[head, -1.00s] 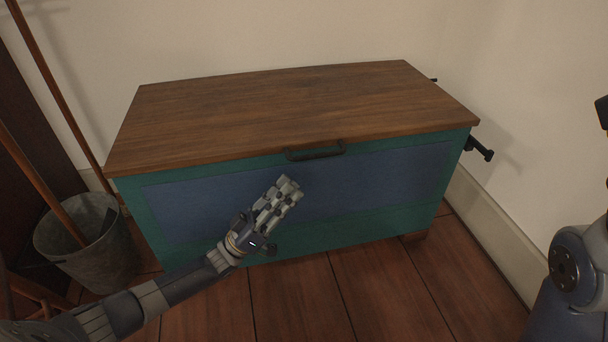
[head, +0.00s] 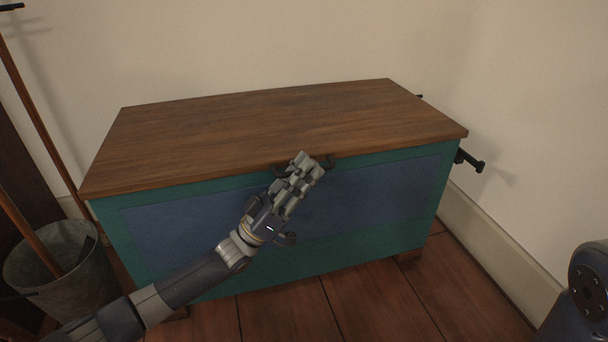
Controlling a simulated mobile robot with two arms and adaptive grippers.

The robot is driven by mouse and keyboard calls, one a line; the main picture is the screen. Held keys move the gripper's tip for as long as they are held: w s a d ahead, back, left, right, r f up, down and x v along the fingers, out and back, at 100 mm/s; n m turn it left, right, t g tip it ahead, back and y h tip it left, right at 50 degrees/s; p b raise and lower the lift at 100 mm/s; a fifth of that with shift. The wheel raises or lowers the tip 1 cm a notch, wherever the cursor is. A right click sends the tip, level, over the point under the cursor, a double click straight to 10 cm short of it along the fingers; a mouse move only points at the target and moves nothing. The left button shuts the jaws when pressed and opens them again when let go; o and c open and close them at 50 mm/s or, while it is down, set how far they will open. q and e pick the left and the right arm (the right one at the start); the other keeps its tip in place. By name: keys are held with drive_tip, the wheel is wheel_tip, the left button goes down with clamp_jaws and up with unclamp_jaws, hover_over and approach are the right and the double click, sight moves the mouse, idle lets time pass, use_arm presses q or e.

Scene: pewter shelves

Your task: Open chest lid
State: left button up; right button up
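The chest (head: 375,210) has a green body with a blue front panel. Its brown wooden lid (head: 270,125) is shut. A dark handle (head: 328,161) sits at the middle of the lid's front edge. My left gripper (head: 309,163) is in front of the handle and covers most of it. Its fingers lie close together and point up and to the right. I cannot tell whether they touch the handle or how far they are parted. My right gripper is out of view.
A metal bucket (head: 62,268) with wooden poles stands left of the chest. A dark side handle (head: 470,160) sticks out at the chest's right end. Walls are close behind and to the right. Wooden floor (head: 375,295) is clear in front.

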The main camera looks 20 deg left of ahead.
use_arm(q)
clamp_jaws()
